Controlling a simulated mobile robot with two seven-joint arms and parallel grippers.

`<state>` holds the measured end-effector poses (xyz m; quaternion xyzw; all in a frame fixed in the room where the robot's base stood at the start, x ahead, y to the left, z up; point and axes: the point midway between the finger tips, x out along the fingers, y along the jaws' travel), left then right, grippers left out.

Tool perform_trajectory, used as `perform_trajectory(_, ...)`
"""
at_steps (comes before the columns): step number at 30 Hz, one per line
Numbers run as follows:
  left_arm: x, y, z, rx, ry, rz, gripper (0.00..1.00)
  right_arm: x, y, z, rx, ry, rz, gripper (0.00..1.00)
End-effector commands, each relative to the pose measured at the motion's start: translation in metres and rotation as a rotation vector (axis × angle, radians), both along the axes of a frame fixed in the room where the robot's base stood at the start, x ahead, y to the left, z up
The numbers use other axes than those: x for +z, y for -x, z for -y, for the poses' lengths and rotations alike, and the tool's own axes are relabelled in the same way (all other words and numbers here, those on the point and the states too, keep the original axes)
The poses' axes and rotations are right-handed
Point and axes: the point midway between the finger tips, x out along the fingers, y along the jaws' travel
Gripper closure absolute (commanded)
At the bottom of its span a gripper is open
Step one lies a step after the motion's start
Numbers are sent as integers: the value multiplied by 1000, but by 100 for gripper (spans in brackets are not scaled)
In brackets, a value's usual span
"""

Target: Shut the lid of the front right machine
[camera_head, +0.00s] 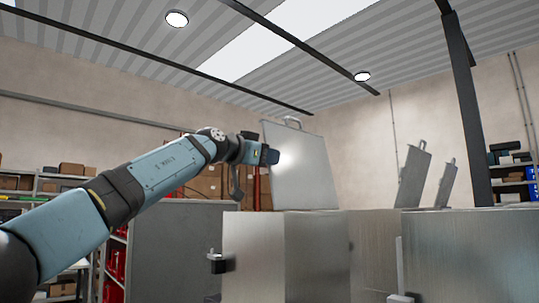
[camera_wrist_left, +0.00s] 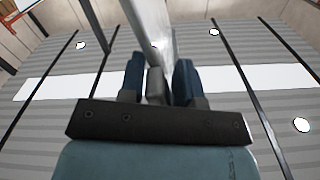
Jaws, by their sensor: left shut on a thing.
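A metal machine (camera_head: 253,258) stands in the middle of the head view. Its flat grey lid (camera_head: 308,175) stands up, open and leaning slightly back, with a handle (camera_head: 293,121) on its top edge. My left gripper (camera_head: 271,155) is at the lid's left edge, below the handle. In the left wrist view my left gripper (camera_wrist_left: 158,80) has its blue fingers on either side of the lid (camera_wrist_left: 150,28), which shows nearly edge-on. The exact contact is partly hidden. I cannot tell for sure from the view which machine is the front right one. My right gripper is not in view.
Another metal machine (camera_head: 475,255) stands at the right. Two more raised lids (camera_head: 412,178) (camera_head: 444,186) stand farther back. A grey cabinet (camera_head: 170,250) is at the left. A dark post (camera_head: 468,110) rises behind on the right. Air above the machines is clear.

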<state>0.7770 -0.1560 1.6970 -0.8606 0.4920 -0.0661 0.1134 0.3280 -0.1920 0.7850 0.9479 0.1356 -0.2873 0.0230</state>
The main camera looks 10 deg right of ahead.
Motion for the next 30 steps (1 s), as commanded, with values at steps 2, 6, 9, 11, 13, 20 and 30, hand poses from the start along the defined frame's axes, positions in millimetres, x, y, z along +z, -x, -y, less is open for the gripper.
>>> perform_trajectory(2,-3,-3,-3,6,-3,0,100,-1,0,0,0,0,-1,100)
perform_trajectory(6,-3,-3,-3,6,-4,0,64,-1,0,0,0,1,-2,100)
perform_trajectory(9,-3,-3,-2,5,-4,-1,61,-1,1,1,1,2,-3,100)
perform_trajectory(11,-3,-3,-2,4,-3,-1,61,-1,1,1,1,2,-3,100)
perform_trajectory(13,-3,-2,-1,3,-3,-1,61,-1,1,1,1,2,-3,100)
perform_trajectory(20,-4,3,-10,3,-2,2,61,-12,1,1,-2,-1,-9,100)
perform_trajectory(30,-8,36,-72,5,-3,3,61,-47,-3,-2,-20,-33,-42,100)
